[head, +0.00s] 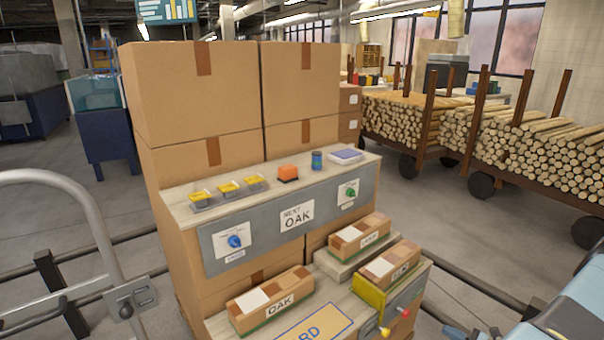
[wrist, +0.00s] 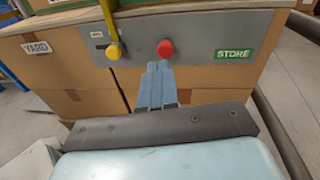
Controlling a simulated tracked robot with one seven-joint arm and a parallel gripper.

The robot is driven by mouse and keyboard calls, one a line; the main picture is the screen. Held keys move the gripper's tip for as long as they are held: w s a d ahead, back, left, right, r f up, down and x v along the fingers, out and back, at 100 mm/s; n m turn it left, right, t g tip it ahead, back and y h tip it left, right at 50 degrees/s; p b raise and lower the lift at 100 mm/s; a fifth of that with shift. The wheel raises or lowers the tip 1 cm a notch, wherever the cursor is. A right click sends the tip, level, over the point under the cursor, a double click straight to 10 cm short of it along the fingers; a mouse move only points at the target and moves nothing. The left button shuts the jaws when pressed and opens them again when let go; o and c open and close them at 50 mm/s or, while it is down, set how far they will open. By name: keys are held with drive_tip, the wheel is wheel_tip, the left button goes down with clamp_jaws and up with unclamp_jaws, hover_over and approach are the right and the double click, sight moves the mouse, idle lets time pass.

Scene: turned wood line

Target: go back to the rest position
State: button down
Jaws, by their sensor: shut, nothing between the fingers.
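My gripper (wrist: 158,68) shows in the wrist view as two blue-grey fingers held together, with nothing between them. The fingers point at a grey panel (wrist: 200,62), just below and between a yellow knob (wrist: 114,51) and a red knob (wrist: 165,49). I cannot tell whether the fingertips touch the panel. In the head view my pale blue arm fills the lower right corner, and the gripper end is partly cut off by the bottom edge. The red knob (head: 405,312) and yellow knob (head: 384,331) on the lower stand also show there.
A stack of cardboard boxes (head: 190,95) stands behind the console shelf (head: 225,207) with its blue dial (head: 235,241) and green dial (head: 350,192). Log carts (head: 520,150) stand at right. Floor between is clear.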

drive_tip(key=w+a+r+n+g+y, duration=0.1)
drive_tip(key=w+a+r+n+g, duration=0.15)
drive_tip(key=r, duration=0.45)
drive_tip(key=w+a+r+n+g, duration=0.1)
drive_tip(key=r+n+g, duration=0.2)
drive_tip(key=r, duration=0.3)
drive_tip(key=w+a+r+n+g+y, duration=0.1)
drive_tip(key=w+a+r+n+g, duration=0.15)
drive_tip(key=r, duration=0.45)
drive_tip(key=s+a+r+n+g+h, duration=0.15)
drive_tip(key=a+r+n, duration=0.3)
drive_tip(key=r, duration=0.45)
drive_tip(key=a+r+n+g+h, duration=0.3)
drive_tip(key=a+r, duration=0.3)
drive_tip(key=r, duration=0.4)
drive_tip(key=s+a+r+n+t+h, duration=0.2)
drive_tip(key=s+a+r+n+h, duration=0.2)
drive_tip(key=s+a+r, duration=0.3)
drive_tip(key=s+a+r+n+t+h, duration=0.3)
drive_tip(key=s+a+r+n+h, duration=0.2)
drive_tip(key=s+r, duration=1)
drive_tip(key=s+a+n, duration=0.1)
drive_tip(key=a+n, duration=0.1)
drive_tip(key=a, duration=0.1)
drive_tip(key=shift+r, duration=0.3)
